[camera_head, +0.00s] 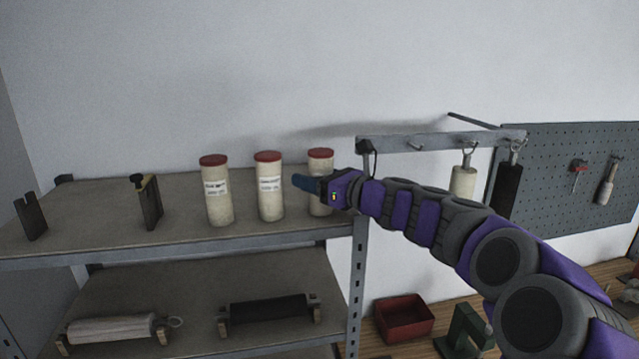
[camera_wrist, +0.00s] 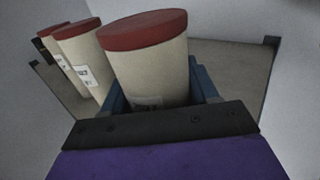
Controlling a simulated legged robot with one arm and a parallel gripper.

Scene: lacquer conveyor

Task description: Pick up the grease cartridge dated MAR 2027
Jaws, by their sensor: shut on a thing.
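Three cream grease cartridges with red caps stand upright in a row on the top shelf. The left cartridge (camera_head: 217,192) and the middle cartridge (camera_head: 270,190) show white labels too small to read. My gripper (camera_head: 312,186) is at the right cartridge (camera_head: 320,162), with its blue jaws around the body below the cap. In the wrist view, this cartridge (camera_wrist: 150,65) sits between the jaws (camera_wrist: 158,95), and its label is partly hidden by the gripper. I cannot read its date. The other two cartridges show at the left of the wrist view.
The top shelf (camera_head: 110,215) also holds dark upright brackets at its left. The lower shelf carries a white cylinder (camera_head: 110,329) and a black one (camera_head: 268,309) on stands. A rail (camera_head: 440,141) with hanging tools is at the right. A red bin (camera_head: 404,318) sits below.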

